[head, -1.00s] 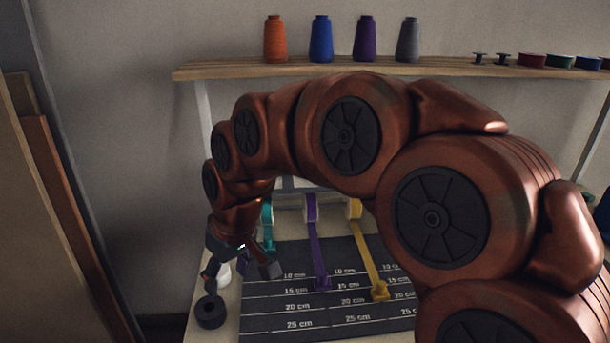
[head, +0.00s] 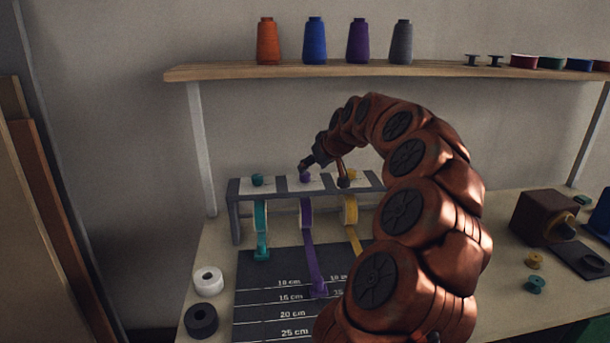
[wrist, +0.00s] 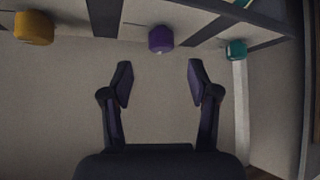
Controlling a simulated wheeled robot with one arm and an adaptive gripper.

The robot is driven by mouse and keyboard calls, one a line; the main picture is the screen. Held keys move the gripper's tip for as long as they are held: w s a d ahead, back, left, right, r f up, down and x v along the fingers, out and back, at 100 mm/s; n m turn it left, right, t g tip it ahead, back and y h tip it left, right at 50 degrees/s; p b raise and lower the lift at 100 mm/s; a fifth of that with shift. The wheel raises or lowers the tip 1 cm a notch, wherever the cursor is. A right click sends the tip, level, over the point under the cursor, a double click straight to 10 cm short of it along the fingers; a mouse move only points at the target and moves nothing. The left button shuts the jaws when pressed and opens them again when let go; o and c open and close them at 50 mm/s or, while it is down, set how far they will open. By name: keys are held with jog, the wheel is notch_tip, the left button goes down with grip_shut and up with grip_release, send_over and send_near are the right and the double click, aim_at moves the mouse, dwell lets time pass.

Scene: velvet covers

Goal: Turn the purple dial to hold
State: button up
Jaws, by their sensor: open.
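The purple dial (head: 306,177) sits on top of the grey rack, between the teal dial (head: 257,180) and the yellow dial (head: 352,175). In the wrist view the purple dial (wrist: 161,39) lies ahead of the fingers, roughly midway between them. My gripper (head: 325,167) is open and empty beside and above the purple dial in the head view, and it also shows in the wrist view (wrist: 160,82). I see a gap between fingers and dial in the wrist view. The purple ribbon (head: 312,255) hangs from the rack below its dial. No hold mark is legible.
The grey rack (head: 234,213) stands at the back of the table, with a dark measuring mat (head: 262,312) before it. White (head: 208,281) and black rolls (head: 201,320) lie at the left. A shelf (head: 225,72) with thread cones hangs above. A brown box (head: 545,215) stands right.

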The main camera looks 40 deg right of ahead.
aim_at(305, 174)
jog(key=shift+p+x, duration=0.7)
jog(key=shift+x, duration=2.75)
jog(key=shift+a, duration=0.1)
jog(key=shift+c, duration=0.4)
grip_shut()
